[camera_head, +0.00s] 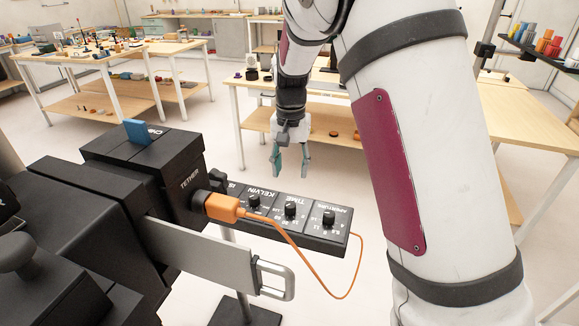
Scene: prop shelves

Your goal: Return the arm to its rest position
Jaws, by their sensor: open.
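My arm rises large at the right of the head view, white with dark bands and a magenta panel, and its far part bends away and hangs down near the middle. My gripper (291,161) points downward at the end of the arm. Its greenish-grey fingers are apart, and nothing shows between them. In the picture it appears above and beyond the black control panel (340,248), in front of the floor and a far table. I cannot tell its exact distance from the panel. Nothing visibly touches the gripper.
A black device (130,190) marked TETHER fills the lower left, with an orange plug (222,207) and a looping orange cable (322,285). A grey metal bar (195,250) with a handle juts forward. Wooden tables (110,52) stand behind. Open floor (195,110) lies between.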

